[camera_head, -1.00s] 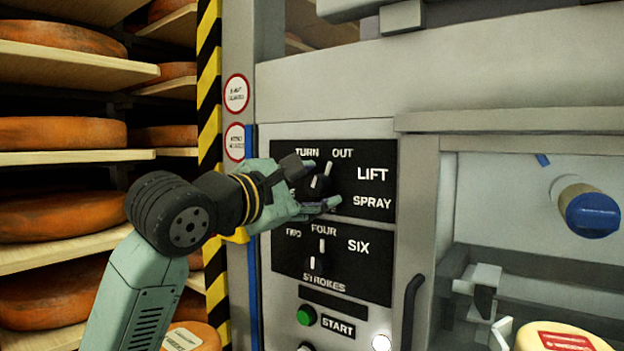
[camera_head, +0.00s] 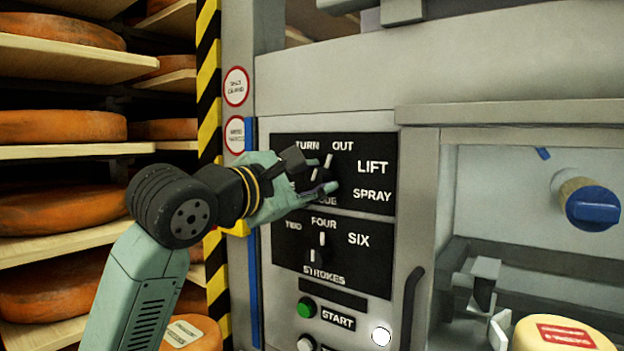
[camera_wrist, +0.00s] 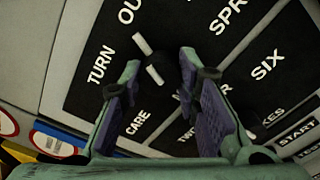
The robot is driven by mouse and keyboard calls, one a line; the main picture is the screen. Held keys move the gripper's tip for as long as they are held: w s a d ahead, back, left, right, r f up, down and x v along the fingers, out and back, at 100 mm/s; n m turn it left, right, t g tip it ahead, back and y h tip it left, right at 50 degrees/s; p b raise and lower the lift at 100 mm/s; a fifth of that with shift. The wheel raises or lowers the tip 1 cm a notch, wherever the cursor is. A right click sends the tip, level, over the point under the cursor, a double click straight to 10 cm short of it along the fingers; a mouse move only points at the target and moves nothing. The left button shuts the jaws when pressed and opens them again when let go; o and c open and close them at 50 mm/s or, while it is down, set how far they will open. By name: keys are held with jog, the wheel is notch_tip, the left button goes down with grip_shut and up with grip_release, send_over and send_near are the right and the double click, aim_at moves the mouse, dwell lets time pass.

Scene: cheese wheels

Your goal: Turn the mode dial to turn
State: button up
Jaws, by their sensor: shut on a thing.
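The mode dial (camera_head: 324,172) is a black knob with a white pointer line on the upper black panel (camera_head: 374,186), labelled TURN, OUT, LIFT, SPRAY and more. Its pointer leans up to the right, roughly toward OUT; the wrist view also shows the dial (camera_wrist: 155,72) with its pointer toward OUT. My gripper (camera_head: 320,174) has its fingers around the dial, one above-left and one below. In the wrist view my gripper (camera_wrist: 162,66) has a finger on each side of the knob. The fingers hide part of the dial and the lower-left labels.
Below is a strokes dial (camera_head: 322,240) on its own black panel. A green button (camera_head: 306,307) and a START label sit lower. A door handle (camera_head: 411,310) and a blue knob (camera_head: 593,205) are to the right. Shelves with cheese wheels (camera_head: 60,125) stand left.

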jog(key=shift+f+n+b, duration=0.1)
jog(key=shift+n+b, duration=0.2)
jog(key=n+b, duration=0.3)
jog(key=n, duration=0.1)
jog(key=shift+n+b, duration=0.95)
jog(key=shift+n, duration=1.05)
jog(key=o, duration=1.1)
jog(key=shift+o, duration=0.2)
jog(key=v, duration=1.2)
